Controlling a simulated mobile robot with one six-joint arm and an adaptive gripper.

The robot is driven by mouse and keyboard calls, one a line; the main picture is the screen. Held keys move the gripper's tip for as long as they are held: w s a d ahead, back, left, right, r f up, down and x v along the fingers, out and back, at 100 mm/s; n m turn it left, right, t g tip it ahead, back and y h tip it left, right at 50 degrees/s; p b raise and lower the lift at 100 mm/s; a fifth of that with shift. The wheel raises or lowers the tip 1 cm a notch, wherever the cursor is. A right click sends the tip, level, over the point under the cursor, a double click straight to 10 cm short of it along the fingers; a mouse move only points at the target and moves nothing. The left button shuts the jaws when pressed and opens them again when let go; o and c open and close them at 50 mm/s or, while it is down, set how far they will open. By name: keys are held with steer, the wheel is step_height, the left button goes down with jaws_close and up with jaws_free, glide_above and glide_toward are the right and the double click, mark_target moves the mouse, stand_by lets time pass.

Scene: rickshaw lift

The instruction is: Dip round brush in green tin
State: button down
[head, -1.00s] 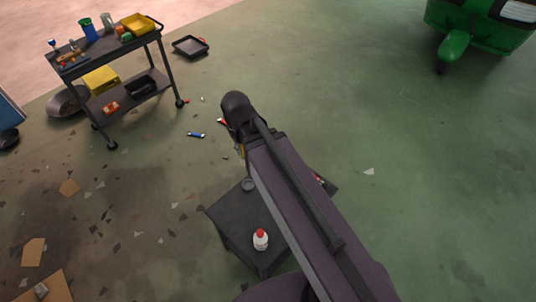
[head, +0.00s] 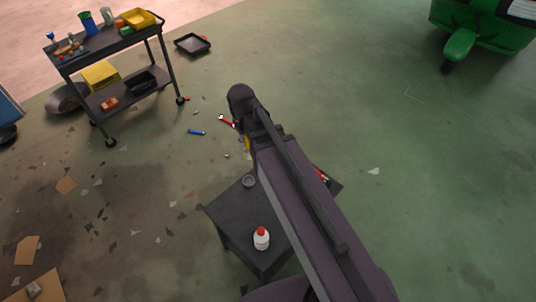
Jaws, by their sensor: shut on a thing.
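My arm reaches up from the bottom right and ends in a dark rounded joint. My gripper's fingers are hidden beneath or behind the arm. A small yellow piece (head: 246,144) shows just below that joint; I cannot tell whether it is held. No round brush can be made out.
The dark cart (head: 75,64) stands at upper left, with a yellow tray (head: 138,19) on top. A white bottle with a red cap (head: 261,240) stands on the low table. A black tray (head: 192,44) lies on the floor. A green rickshaw (head: 480,30) stands upper right. Scraps litter the left floor.

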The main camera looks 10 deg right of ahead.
steer(key=w+d+f+b, duration=0.3)
steer(key=w+f+b, duration=0.2)
steer(key=f+b, duration=0.3)
steer(key=w+d+f+b, duration=0.3)
steer(key=w+f+b, duration=0.2)
steer(key=f+b, duration=0.3)
steer(key=w+d+f+b, duration=0.4)
steer(key=w+f+b, duration=0.1)
steer(key=f+b, duration=0.4)
steer(key=shift+w+f, duration=0.35)
steer(key=shift+f, duration=0.2)
steer(key=shift+d, duration=0.1)
steer(key=shift+f, duration=0.15)
steer(key=shift+f+b, duration=2.85)
steer(key=shift+b, duration=0.1)
steer(key=shift+f+b, duration=0.5)
steer(key=shift+b, duration=0.05)
step_height(320, 180, up, 7)
steer(key=p, duration=0.7)
stand_by(0.4)
